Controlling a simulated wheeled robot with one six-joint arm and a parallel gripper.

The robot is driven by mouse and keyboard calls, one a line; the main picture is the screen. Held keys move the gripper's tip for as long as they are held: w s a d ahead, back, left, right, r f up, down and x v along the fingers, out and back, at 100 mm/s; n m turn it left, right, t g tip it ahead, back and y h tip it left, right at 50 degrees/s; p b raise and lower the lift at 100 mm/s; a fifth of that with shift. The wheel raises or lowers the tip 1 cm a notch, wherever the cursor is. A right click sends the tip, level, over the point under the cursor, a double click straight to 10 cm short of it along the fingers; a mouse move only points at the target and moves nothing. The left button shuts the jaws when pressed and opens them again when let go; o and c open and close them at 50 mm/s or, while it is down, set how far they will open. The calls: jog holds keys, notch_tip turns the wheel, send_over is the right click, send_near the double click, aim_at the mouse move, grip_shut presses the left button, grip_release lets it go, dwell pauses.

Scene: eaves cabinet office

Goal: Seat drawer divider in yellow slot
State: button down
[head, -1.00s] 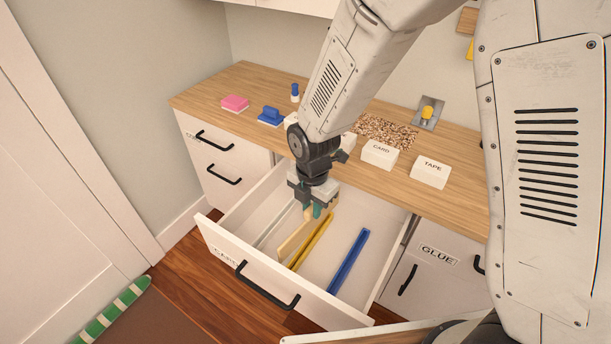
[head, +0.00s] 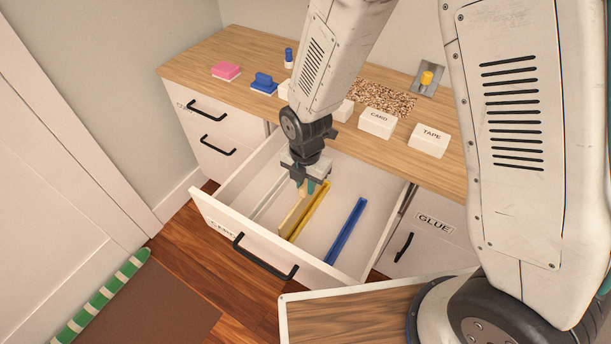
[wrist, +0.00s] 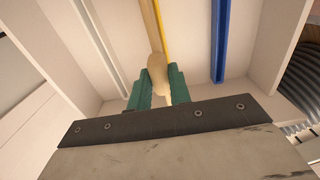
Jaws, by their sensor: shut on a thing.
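The drawer divider (head: 291,217) is a thin, pale wooden board, held upright inside the open drawer (head: 219,214). My gripper (head: 308,187) is shut on its upper edge; in the wrist view the green fingers (wrist: 159,88) pinch the divider (wrist: 153,40) from both sides. The yellow slot (head: 317,207) is a long rail on the drawer floor. The divider runs roughly parallel to it, along its left side, and in the wrist view partly covers the yellow slot (wrist: 163,22). I cannot tell whether its lower edge is inside the slot.
A blue rail (head: 346,230) lies to the right in the drawer and a whitish rail (head: 267,194) to the left. The drawer walls enclose the gripper closely. The counter behind holds CARD (head: 377,123) and TAPE (head: 429,140) boxes and a blue block (head: 263,84).

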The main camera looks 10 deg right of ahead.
aim_at(306, 206)
jog(key=shift+f, duration=1.3)
jog(key=shift+f, duration=1.85)
jog(key=c, duration=1.2)
grip_release()
notch_tip(306, 206, up, 8)
jog(key=shift+f, duration=0.1)
